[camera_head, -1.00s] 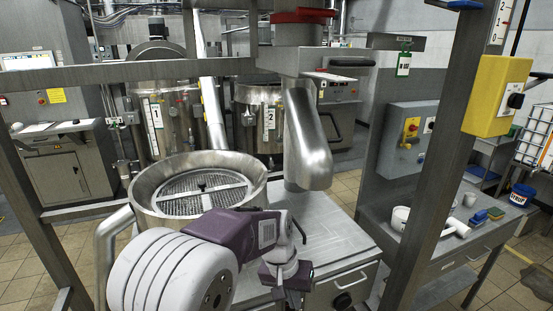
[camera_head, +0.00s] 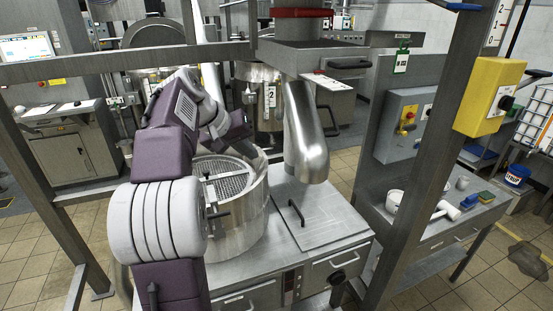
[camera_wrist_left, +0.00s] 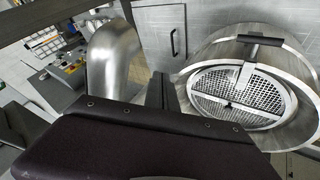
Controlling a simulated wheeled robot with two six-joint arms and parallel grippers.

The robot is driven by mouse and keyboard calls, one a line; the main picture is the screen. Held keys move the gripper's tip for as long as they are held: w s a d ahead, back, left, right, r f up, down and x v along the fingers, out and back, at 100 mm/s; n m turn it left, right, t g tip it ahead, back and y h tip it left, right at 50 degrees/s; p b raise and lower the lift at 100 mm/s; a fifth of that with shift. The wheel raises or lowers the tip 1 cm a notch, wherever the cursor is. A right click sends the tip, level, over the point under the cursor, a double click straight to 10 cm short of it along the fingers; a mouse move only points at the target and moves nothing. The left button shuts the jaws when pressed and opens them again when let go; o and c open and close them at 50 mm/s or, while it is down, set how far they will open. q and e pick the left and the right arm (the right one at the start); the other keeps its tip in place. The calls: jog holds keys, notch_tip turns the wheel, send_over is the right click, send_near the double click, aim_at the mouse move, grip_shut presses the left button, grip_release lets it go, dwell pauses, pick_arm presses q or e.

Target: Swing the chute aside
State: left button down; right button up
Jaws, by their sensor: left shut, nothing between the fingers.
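The chute (camera_head: 305,135) is a bent, shiny steel pipe hanging under the hopper (camera_head: 297,52). Its lower end is above the steel worktop, to the right of the round sieve (camera_head: 262,205). My left arm rises in front of the sieve. My left gripper (camera_head: 246,146) is shut and empty, above the sieve's far side and left of the chute, seemingly apart from it. In the left wrist view the chute (camera_wrist_left: 112,60) is left of my fingers (camera_wrist_left: 160,90), and the sieve mesh (camera_wrist_left: 240,92) is to the right. My right gripper is not in view.
A steel frame post (camera_head: 425,170) stands to the right, with a yellow switch box (camera_head: 489,96) on it. A crossbar (camera_head: 110,62) runs above the sieve. The worktop (camera_head: 325,215) with a black handle is bare. A side bench (camera_head: 440,232) holds small items.

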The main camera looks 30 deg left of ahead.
pick_arm(q)
jog(key=w+d+f+p, duration=0.3)
jog(key=w+d+f, duration=0.1)
jog(key=w, duration=0.3)
jog(key=shift+f, duration=0.7)
